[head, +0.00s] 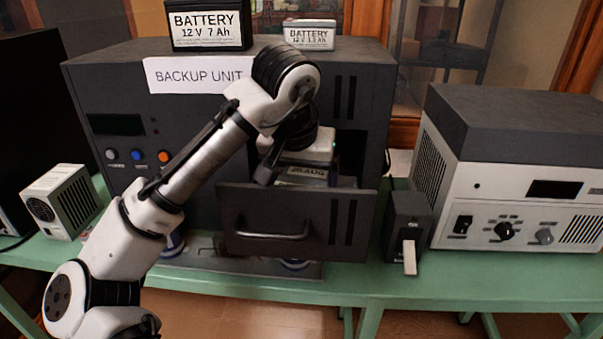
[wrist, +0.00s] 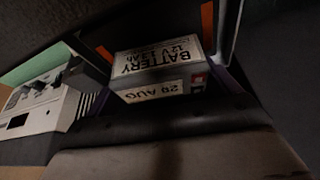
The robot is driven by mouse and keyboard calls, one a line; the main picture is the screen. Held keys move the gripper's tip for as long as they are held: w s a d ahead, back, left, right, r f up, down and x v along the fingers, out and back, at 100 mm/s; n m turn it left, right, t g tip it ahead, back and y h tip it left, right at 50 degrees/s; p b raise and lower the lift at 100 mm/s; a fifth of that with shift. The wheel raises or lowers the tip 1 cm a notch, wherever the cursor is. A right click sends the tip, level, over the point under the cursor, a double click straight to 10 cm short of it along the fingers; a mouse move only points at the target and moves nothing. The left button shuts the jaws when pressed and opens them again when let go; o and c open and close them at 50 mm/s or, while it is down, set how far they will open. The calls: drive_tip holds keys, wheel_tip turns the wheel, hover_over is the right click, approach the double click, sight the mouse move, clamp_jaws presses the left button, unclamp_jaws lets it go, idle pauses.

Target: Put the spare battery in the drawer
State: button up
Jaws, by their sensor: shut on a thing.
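The spare battery (wrist: 158,72), a grey block with labels reading BATTERY 12V 1.3Ah and 29 AUG, is in the middle of the wrist view. In the head view its dated label (head: 307,173) shows just behind the front of the open drawer (head: 345,220). My gripper (head: 295,170) points down at the drawer opening and is shut on this battery. The battery is at the drawer, low behind its front panel. Its underside is hidden, so I cannot tell whether it touches the drawer floor.
A black 12V 7Ah battery (head: 209,28) and a small pale battery (head: 309,34) stand on the backup unit (head: 200,100). A dark box with a pale lever (head: 408,225) is right of the drawer. A grey instrument (head: 515,170) stands further right on the green table (head: 460,285).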

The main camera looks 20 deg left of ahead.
drive_tip(key=shift+f, duration=0.45)
idle(0.3)
drive_tip(key=o, duration=1.2)
drive_tip(key=shift+b, duration=0.3)
drive_tip(key=v, duration=1.4)
drive_tip(key=shift+s+f, duration=0.1)
